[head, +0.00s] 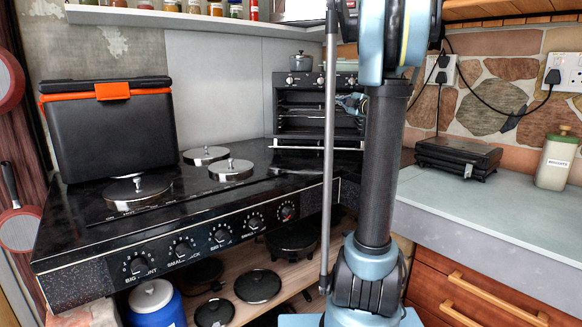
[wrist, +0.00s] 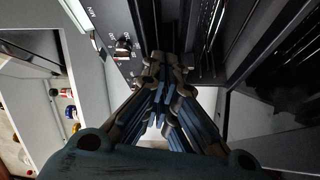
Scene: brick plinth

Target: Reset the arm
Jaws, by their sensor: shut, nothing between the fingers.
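My gripper (head: 352,103) shows small in the head view, in front of the small black oven (head: 303,115) at the back corner of the counter. My arm partly hides it there. In the wrist view my gripper (wrist: 168,62) has its fingers together with nothing between them. The oven's control panel with knobs (wrist: 124,47) and its open, racked front (wrist: 210,30) are close beyond the fingertips. I cannot tell whether the fingers touch the oven.
A black stove (head: 170,222) with several lidded burners is at left, with a black and orange box (head: 110,130) on it. A sandwich press (head: 457,157) and a biscuit jar (head: 557,160) stand on the right counter (head: 480,207). A spice shelf (head: 200,20) hangs above.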

